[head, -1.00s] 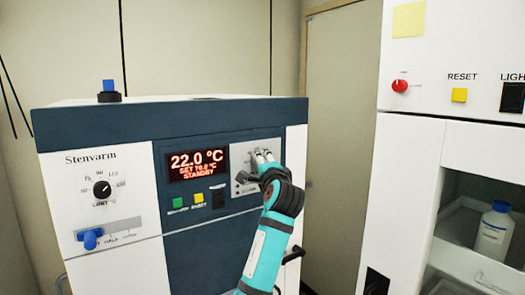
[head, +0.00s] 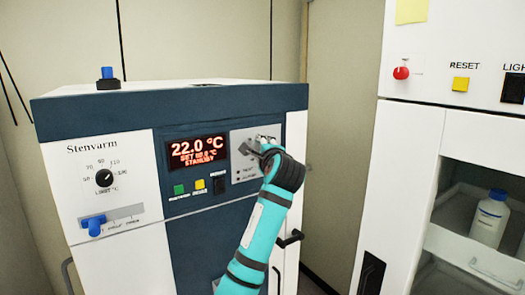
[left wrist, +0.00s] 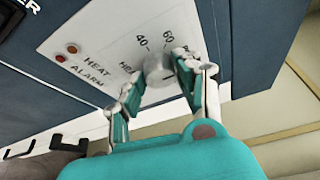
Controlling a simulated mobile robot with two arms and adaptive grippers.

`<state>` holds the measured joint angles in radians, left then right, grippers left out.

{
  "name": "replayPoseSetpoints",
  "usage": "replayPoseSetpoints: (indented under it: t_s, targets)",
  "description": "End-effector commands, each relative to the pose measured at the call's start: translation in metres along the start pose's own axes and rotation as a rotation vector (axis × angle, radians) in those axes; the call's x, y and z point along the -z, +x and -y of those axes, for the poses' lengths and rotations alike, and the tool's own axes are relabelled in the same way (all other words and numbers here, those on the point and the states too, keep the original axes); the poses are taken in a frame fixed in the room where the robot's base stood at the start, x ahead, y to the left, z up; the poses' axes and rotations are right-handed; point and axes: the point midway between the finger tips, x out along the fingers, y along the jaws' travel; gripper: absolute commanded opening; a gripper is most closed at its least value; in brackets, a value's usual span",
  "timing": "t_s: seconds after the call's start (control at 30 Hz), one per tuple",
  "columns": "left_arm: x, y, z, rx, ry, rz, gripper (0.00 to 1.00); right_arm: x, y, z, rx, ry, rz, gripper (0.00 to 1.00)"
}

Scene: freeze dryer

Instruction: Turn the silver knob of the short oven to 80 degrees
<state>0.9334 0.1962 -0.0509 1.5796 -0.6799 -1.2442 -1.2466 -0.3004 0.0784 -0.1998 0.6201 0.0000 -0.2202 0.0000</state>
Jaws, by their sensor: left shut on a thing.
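The short oven (head: 110,165) has a white and dark-blue front. Its display (head: 197,151) shows 22.0 °C and STANDBY in red; the set value's first digit is too blurred to read surely. The silver knob (left wrist: 157,72) sits on a light panel (head: 240,160) right of the display. In the left wrist view the dial marks 40 and 60 show beside it. My left gripper (left wrist: 160,84) is shut on the knob, one finger at each side. In the head view the gripper (head: 264,142) largely hides the knob. My right gripper is not in view.
A black limit dial (head: 104,178) and a blue slider (head: 95,225) are on the oven's left front. Green and yellow buttons sit under the display. A white cabinet (head: 415,160) with a red knob and a bottle (head: 490,217) stands at the right. A dark handle (head: 290,238) is near my arm.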

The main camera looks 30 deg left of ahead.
Motion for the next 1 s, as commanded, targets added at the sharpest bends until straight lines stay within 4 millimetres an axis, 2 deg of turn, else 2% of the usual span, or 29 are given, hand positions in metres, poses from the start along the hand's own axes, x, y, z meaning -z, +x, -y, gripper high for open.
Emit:
replayPoseSetpoints:
  t_s: [0.1,0.13,0.3,0.53,0.67,0.77,1.0]
  targets:
    - [0.001,0.000,-0.001,-0.002,0.000,-0.001,0.02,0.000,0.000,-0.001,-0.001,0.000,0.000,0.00]
    - [0.001,0.000,-0.001,-0.002,0.000,-0.001,0.38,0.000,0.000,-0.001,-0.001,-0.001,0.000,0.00]
    - [0.000,0.000,-0.001,-0.002,-0.001,-0.001,0.57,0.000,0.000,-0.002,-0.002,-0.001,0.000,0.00]
    - [0.000,0.000,0.000,-0.001,-0.001,0.000,0.57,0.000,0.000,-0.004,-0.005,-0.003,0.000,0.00]
    - [0.001,-0.008,0.000,0.001,-0.002,-0.001,0.57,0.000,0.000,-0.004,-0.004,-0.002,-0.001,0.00]
    - [0.001,-0.023,0.000,0.001,-0.002,-0.002,0.57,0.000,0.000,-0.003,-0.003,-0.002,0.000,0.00]
    - [0.002,-0.075,0.000,0.001,-0.002,-0.004,0.57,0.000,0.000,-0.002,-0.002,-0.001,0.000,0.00]
